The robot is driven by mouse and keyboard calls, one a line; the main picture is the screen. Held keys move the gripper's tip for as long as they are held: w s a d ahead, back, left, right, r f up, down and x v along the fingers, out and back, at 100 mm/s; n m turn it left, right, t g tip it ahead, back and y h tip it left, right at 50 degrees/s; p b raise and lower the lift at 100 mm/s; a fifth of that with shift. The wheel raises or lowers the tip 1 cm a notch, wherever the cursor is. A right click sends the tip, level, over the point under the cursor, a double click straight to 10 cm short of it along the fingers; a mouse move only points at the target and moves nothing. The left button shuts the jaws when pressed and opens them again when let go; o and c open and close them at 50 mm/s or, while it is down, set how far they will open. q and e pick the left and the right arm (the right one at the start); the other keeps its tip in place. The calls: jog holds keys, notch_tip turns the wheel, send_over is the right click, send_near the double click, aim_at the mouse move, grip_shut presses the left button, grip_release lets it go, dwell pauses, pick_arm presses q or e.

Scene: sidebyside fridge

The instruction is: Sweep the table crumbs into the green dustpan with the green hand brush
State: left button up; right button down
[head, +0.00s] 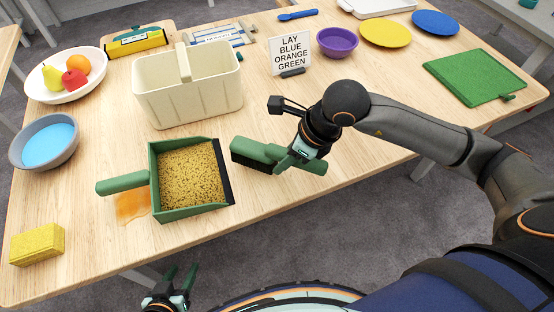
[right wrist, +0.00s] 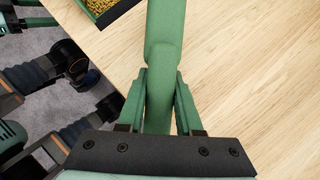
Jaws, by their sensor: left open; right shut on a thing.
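The green dustpan (head: 190,212) lies on the table with its handle to the left and its dark lip to the right. A layer of yellow-brown crumbs (head: 190,175) fills its floor. My right gripper (head: 289,158) is shut on the handle of the green hand brush (head: 252,151), to the right of the dustpan. The brush's dark bristles face down, near the table. In the right wrist view the handle (right wrist: 165,60) runs between the green fingers, and a dustpan corner (right wrist: 117,12) shows at the top. My left gripper (head: 179,276) is open and empty, below the table's front edge.
An orange-brown spill (head: 131,206) lies by the dustpan handle, and a yellow sponge (head: 37,245) at front left. A cream basket (head: 188,95) stands behind the dustpan. A sign (head: 290,54), purple bowl (head: 337,42) and green board (head: 475,78) are further right. Table right of the brush looks clear.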

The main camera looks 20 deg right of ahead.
jog(key=shift+s+d, duration=0.15)
jog(key=shift+d, duration=0.8)
jog(key=shift+f, duration=0.2)
jog(key=shift+f+b, duration=1.15)
jog(key=shift+b, duration=0.25)
jog(key=shift+r, duration=0.1)
jog(key=a, duration=0.2)
jog(key=shift+w+a, duration=0.2)
jog(key=shift+a, duration=0.1)
jog(key=shift+a+f, duration=0.35)
jog(key=shift+a, duration=0.15)
